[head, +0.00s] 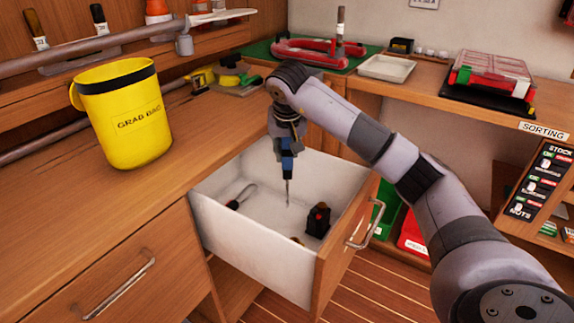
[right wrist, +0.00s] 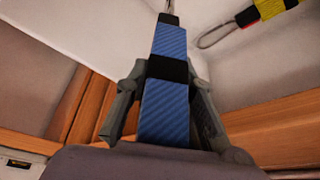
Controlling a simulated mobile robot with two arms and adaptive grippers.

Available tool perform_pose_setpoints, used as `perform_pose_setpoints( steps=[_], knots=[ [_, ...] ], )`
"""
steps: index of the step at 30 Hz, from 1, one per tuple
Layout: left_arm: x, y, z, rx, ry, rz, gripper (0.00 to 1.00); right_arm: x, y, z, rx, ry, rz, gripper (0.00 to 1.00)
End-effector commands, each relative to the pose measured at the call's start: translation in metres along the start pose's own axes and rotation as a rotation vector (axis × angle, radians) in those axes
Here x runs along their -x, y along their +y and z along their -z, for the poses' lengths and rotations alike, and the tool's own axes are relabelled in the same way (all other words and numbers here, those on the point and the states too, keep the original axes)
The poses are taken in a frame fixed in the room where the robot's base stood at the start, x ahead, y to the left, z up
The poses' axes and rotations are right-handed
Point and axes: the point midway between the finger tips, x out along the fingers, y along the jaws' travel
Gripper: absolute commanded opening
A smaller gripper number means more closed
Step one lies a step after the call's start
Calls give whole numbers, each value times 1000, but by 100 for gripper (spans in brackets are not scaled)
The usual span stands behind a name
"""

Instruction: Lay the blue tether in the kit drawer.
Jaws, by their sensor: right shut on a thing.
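The blue tether (head: 287,168) hangs upright from my right gripper (head: 288,148), over the inside of the open kit drawer (head: 230,237). Its thin metal end points down; I cannot tell whether it touches the drawer floor. In the right wrist view, the fingers of my right gripper (right wrist: 165,100) stand on both sides of the blue strap (right wrist: 164,122), which has black bands. The drawer has a white inside and a wooden front with a metal handle. My left gripper is not in view.

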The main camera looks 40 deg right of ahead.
Motion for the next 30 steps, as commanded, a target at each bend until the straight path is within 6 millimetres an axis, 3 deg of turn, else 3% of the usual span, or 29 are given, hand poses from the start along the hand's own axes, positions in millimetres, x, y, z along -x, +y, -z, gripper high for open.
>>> perform_pose_setpoints(
  steps=[9,21,22,30],
  knots=[
    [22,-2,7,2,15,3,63,-34,0,-14,0,1,2,0],
    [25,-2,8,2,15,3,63,-38,0,-16,0,2,1,0],
    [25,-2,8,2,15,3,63,-38,0,-16,0,0,1,25],
    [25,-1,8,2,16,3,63,-38,0,-16,0,0,0,43]
  ],
)
